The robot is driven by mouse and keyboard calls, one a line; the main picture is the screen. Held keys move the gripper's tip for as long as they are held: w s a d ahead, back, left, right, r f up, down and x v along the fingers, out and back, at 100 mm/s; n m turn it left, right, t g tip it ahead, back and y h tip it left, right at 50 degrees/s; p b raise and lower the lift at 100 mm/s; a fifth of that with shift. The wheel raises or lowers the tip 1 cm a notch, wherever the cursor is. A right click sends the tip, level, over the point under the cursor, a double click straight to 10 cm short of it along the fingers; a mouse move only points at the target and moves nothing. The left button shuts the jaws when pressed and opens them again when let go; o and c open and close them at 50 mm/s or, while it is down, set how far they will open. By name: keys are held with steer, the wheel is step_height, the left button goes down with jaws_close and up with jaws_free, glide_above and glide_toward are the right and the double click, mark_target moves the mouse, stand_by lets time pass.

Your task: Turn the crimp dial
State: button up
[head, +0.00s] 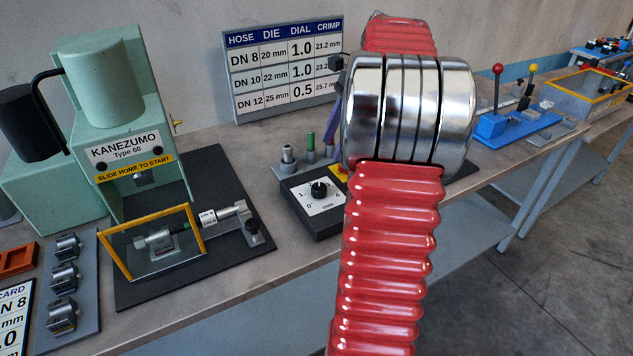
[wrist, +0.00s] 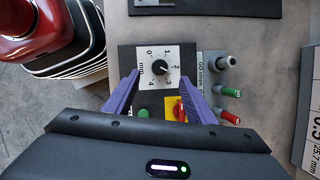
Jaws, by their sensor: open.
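The crimp dial (head: 319,189) is a black knob on a white 0 to 4 mm scale plate, on a dark control box (head: 316,218). In the wrist view the dial (wrist: 159,68) is seen from above; its pale pointer mark seems to face near the 2, though it is small. My gripper (wrist: 161,76) is open and empty, its purple fingers on either side of the dial's line. No contact with the knob shows. In the head view my red arm hides most of the gripper; only a purple finger shows above the box.
A green button (wrist: 144,112) and a red switch on a yellow plate (wrist: 181,108) lie by the dial. Several gauge pins (wrist: 228,91) stand beside the box. The green press (head: 115,120) is left; a settings chart (head: 286,65) stands behind. A DN 8 card (head: 14,318) lies front left.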

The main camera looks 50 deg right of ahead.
mark_target(320, 186)
steer(key=shift+s+d+f+m, duration=0.15)
steer(key=shift+s+d+m, duration=0.1)
steer(key=shift+d, duration=0.25)
steer(key=shift+s+d+f+m, duration=0.1)
steer(key=shift+d+m, duration=0.15)
steer(key=shift+d, duration=0.25)
steer(key=shift+f, duration=0.1)
steer(key=x, duration=1.3)
steer(key=shift+w+a+f, duration=0.25)
